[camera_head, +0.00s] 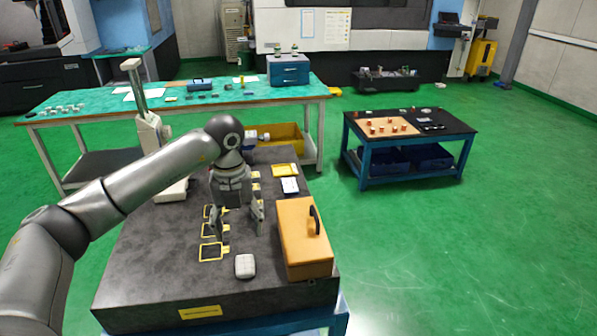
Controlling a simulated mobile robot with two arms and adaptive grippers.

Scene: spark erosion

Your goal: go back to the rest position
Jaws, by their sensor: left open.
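My left arm comes in from the left and reaches over the dark grey stone table (150,265). My left gripper (238,232) points down above the table, its two fingers apart with nothing seen between them. It hangs near several yellow-outlined squares (211,252) marked on the table top. My right gripper does not show.
An orange case (302,240) with a dark handle stands just right of my left gripper. A small white block (245,266) lies in front of it. A pale column stand (147,128) rises behind my arm. A green-topped bench (110,103) and a low black-topped table (455,126) stand beyond. Green floor is clear at right.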

